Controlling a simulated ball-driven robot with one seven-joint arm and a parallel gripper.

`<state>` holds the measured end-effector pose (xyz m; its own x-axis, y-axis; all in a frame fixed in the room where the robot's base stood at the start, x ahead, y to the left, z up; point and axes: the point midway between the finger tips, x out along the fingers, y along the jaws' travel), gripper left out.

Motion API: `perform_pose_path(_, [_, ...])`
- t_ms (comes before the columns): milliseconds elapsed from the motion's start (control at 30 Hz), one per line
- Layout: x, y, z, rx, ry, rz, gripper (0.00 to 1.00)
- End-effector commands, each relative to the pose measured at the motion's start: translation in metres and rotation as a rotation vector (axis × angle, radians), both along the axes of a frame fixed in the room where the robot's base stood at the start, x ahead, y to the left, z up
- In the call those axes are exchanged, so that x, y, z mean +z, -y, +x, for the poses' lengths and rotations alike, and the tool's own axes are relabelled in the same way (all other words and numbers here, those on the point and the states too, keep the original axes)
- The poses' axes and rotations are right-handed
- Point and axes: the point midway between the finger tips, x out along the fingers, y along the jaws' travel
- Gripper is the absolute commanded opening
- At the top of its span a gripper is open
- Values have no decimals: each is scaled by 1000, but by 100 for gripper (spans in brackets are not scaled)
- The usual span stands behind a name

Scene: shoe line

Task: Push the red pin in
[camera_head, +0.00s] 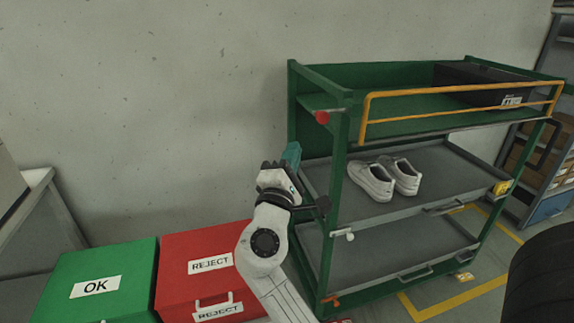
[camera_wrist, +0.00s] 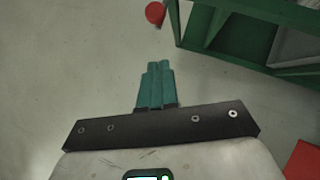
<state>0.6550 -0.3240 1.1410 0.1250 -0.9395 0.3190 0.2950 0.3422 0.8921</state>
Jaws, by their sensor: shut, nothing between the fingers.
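White shoes (camera_head: 385,178) stand on the middle shelf. A yellow rail (camera_head: 460,115) fronts the top shelf, which holds a black box (camera_head: 480,82). A green OK box (camera_head: 100,283) and a red REJECT box (camera_head: 205,262) stand left of my arm. Open wall lies above my gripper.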

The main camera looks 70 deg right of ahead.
Motion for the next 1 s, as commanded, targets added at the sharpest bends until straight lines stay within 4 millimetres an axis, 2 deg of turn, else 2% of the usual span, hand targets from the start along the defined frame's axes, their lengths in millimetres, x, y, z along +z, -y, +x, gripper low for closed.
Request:
perform_pose_path(33, [6,11,0,-5,2,0,0])
perform_pose_path(200, [17,39,2,-4,2,1,0])
perform_pose_path(400, [27,55,-14,-1,1,2,0])
perform_pose_path(900, [29,61,-20,2,2,1,0])
perform_pose_path(1000, [29,68,-27,-2,2,2,0])
